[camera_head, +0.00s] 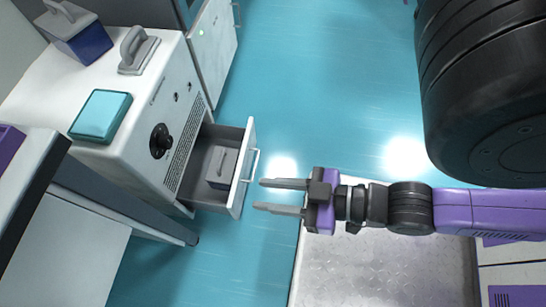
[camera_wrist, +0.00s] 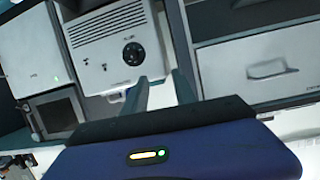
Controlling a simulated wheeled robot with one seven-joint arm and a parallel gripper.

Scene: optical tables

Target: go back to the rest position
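My gripper (camera_head: 282,196) is in the middle of the head view, pointing left, with its two grey fingers apart and nothing between them. In the wrist view the two fingers (camera_wrist: 160,95) also stand apart and empty. My purple and black arm comes in from the right of the head view. The gripper hangs to the right of an open drawer (camera_head: 247,168), apart from it as far as I can tell.
A grey block with a handle (camera_head: 219,168) lies in the drawer of the white cabinet (camera_head: 128,165). On the cabinet top are a teal pad (camera_head: 101,115), a grey handle piece (camera_head: 138,52) and a blue-grey block (camera_head: 77,34). Blue floor (camera_head: 310,90) is clear beyond the gripper.

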